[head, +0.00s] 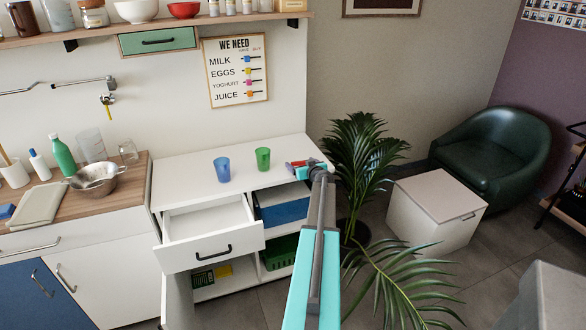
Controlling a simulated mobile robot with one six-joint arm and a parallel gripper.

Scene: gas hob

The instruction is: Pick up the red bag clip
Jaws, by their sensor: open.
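A small red item (298,163), probably the red bag clip, shows on the right end of the white cabinet top (205,167). It is right beside my gripper (306,166), and its shape is too small to make out. My gripper is open at the end of my outstretched arm. The arm and wrist hide part of this corner of the cabinet top. I cannot tell whether the fingers are around the red item or only next to it.
A blue cup (222,169) and a green cup (263,159) stand left of my gripper. Below them a white drawer (210,235) is pulled out. A leafy plant (360,160) stands close on the right. A wooden shelf (200,22) runs above.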

